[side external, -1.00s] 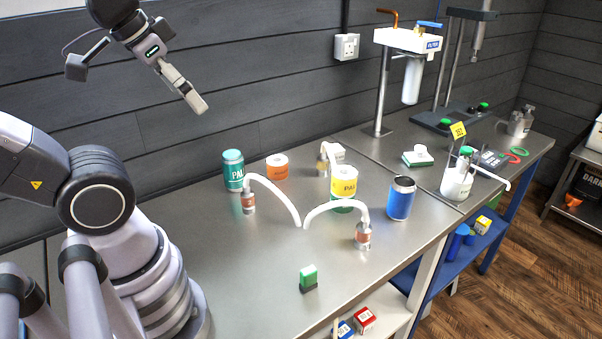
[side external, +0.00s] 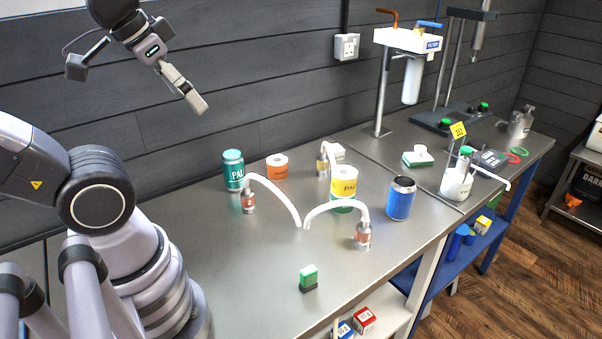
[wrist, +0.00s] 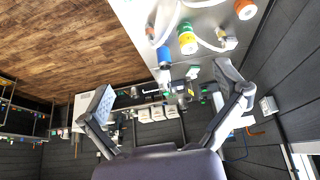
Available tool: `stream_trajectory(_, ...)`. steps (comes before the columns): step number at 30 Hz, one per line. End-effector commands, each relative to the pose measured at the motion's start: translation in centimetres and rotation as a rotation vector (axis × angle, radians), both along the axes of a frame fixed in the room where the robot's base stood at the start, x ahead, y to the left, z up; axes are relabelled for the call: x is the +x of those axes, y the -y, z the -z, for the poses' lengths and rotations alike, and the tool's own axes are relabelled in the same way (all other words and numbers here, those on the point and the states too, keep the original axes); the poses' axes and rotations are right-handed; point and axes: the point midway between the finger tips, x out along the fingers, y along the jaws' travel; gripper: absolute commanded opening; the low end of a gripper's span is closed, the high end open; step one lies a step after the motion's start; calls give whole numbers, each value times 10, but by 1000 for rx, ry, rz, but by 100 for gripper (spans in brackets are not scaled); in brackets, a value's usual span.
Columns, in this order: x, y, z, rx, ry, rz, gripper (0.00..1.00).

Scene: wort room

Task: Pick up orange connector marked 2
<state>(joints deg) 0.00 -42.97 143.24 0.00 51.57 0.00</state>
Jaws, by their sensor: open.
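My gripper (side external: 190,94) is raised high above the back left of the bench, in front of the dark wall. Its fingers stand wide apart in the wrist view (wrist: 165,98) with nothing between them.
A green can (side external: 233,170), a yellow-labelled can (side external: 344,183) and a blue cup (side external: 400,198) stand among the hoses. A green-topped block (side external: 308,278) lies nearer the front. A filter stand (side external: 406,40) rises at the back. The bench's front left is clear.

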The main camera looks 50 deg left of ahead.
Motion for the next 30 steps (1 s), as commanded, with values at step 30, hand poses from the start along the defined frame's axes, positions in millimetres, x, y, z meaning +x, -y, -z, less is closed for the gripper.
stream_trajectory(30,50,-60,56,381,-609,104,70)
